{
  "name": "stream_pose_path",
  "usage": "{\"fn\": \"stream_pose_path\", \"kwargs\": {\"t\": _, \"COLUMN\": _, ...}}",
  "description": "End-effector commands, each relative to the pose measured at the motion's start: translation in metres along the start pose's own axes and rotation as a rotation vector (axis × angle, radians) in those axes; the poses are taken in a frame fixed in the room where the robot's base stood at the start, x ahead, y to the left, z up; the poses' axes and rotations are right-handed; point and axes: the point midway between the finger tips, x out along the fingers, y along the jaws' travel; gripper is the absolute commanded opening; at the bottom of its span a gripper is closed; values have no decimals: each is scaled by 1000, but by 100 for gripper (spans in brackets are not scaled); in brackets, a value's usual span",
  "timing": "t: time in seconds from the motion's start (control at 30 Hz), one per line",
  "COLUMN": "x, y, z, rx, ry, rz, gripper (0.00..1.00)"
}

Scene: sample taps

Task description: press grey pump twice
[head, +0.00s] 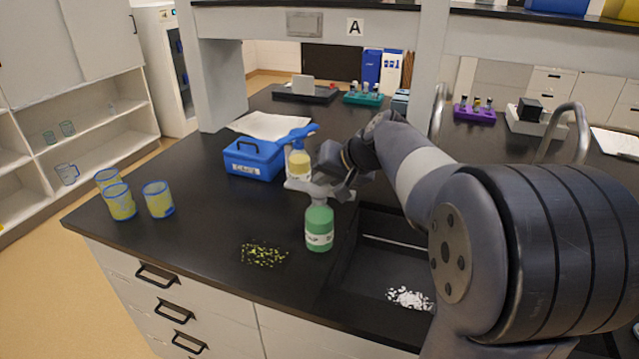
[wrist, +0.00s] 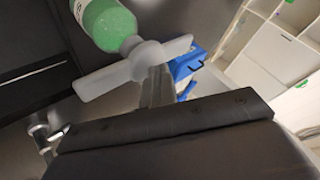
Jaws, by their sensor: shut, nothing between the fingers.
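A green bottle (head: 319,226) with a white label stands upright on the black bench, left of the sink. Its grey pump head (head: 318,191) is on top. In the wrist view the green bottle (wrist: 108,22) is at the upper left, and the grey pump head (wrist: 140,62) spreads across the middle. My gripper (head: 338,190) is shut and empty, right at the pump head. In the wrist view its fingertips (wrist: 158,75) overlap the head's edge; I cannot tell whether they touch it. A second bottle (head: 298,165), with yellow liquid and a blue pump head (head: 299,134), stands just behind.
A blue box (head: 254,159) with a handle sits behind to the left. Several yellow-filled cups (head: 158,200) stand at the left edge. The sink (head: 375,270) opens to the right of the green bottle, with white bits in it. Yellow-green bits (head: 264,254) lie in front.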

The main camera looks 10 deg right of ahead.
Motion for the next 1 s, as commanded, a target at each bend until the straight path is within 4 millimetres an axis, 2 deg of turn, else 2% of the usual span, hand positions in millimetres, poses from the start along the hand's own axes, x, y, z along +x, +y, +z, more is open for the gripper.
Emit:
{"fn": "stream_pose_path", "kwargs": {"t": 0.37, "x": 1, "y": 1, "z": 2, "rx": 1, "ry": -6, "rz": 1, "gripper": 0}}
{"fn": "stream_pose_path", "kwargs": {"t": 0.8, "x": -16, "y": -12, "z": -11, "rx": 0, "ry": -3, "rz": 1, "gripper": 0}}
{"fn": "stream_pose_path", "kwargs": {"t": 1.0, "x": -16, "y": -12, "z": -12, "rx": 0, "ry": -2, "rz": 1, "gripper": 0}}
